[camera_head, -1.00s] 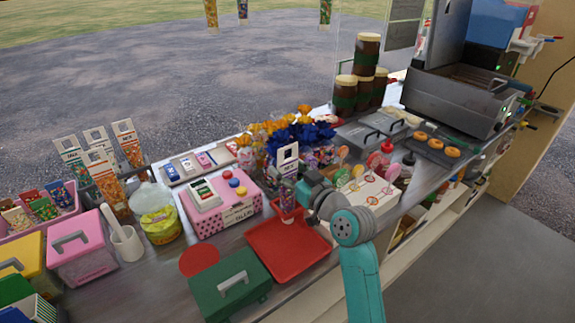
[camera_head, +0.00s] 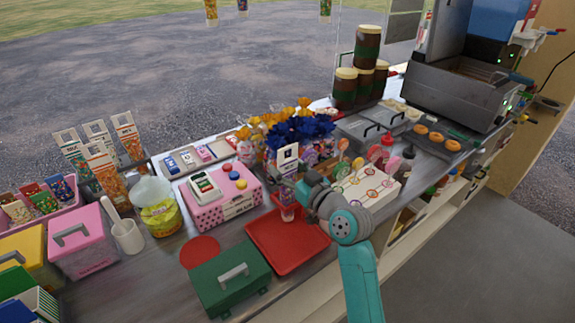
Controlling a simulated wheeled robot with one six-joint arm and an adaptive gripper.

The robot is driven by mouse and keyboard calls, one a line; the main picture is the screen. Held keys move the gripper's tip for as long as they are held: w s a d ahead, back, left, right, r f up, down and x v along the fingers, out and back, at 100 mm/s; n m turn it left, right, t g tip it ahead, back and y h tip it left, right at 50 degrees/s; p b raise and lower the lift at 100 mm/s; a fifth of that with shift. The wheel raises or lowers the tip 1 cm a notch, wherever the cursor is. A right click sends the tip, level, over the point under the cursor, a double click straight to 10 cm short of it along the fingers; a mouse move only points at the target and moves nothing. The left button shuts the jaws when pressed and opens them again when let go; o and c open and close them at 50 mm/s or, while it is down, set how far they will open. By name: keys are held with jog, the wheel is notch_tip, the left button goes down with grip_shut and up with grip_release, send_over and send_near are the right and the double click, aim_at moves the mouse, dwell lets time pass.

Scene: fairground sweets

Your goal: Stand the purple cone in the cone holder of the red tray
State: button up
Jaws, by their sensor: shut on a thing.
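The purple cone (camera_head: 287,162) is a narrow packet with a white header card that has a square hole. It stands about upright at the back left corner of the red tray (camera_head: 290,248). My gripper (camera_head: 290,184) reaches in from the right and is shut on the cone. The cone's lower part overlaps the red cone holder (camera_head: 279,196) in this view. The gripper and cone hide part of the holder, so I cannot tell whether the tip is inside it.
A green box (camera_head: 222,287) stands in front of the tray, left of it. A pink dotted box (camera_head: 215,212) is close on the left, blue and orange bunches (camera_head: 300,130) stand behind, and a white lollipop stand (camera_head: 368,188) is to the right. The tray's middle is empty.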

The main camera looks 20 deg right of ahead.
jog(key=shift+f, duration=0.15)
jog(key=o, duration=1.1)
jog(key=shift+o, duration=0.2)
jog(key=shift+o, duration=1)
jog(key=shift+s+d+r, duration=0.3)
jog(key=shift+s+r, duration=0.05)
jog(key=shift+s, duration=0.6)
jog(key=shift+s+d+r, duration=0.3)
jog(key=shift+s, duration=0.7)
jog(key=shift+s+d+r, duration=0.3)
jog(key=shift+s+r, duration=0.05)
jog(key=shift+s, duration=0.6)
